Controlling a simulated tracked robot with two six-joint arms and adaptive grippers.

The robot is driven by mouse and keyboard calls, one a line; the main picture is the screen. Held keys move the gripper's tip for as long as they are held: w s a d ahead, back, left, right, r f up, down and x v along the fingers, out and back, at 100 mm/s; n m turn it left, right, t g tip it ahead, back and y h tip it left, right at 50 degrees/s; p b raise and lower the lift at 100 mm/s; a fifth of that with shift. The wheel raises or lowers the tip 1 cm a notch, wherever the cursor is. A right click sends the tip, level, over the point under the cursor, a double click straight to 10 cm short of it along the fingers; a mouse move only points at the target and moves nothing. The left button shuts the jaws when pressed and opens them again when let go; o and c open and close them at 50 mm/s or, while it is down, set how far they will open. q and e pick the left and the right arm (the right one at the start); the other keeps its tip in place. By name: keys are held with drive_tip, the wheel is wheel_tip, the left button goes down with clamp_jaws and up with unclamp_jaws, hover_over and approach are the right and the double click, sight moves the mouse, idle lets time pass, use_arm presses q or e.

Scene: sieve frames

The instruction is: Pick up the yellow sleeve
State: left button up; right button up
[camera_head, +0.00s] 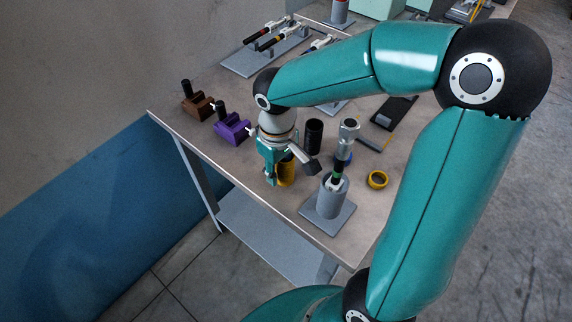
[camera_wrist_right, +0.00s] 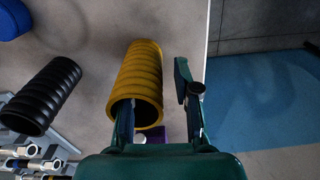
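The yellow sleeve (camera_head: 288,172), a ribbed tube, stands on the table near its front edge, partly hidden by my right gripper (camera_head: 277,172). In the right wrist view the yellow sleeve (camera_wrist_right: 139,80) shows with its open end toward the gripper (camera_wrist_right: 155,90). The gripper's fingers are apart. One finger overlaps the sleeve's near end; I cannot tell whether it touches or goes inside. The other finger is to the right of the sleeve, with a gap between. My left gripper is in neither view.
A black ribbed sleeve (camera_head: 314,133) stands close behind the yellow one. A grey holder (camera_head: 331,198) with an upright tool stands to the right, then a yellow ring (camera_head: 377,180). Purple (camera_head: 231,127) and brown (camera_head: 197,105) blocks lie left. The table edge is close.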

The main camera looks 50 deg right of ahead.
clamp_jaws()
drive_tip(key=shift+r, duration=0.1)
idle(0.3)
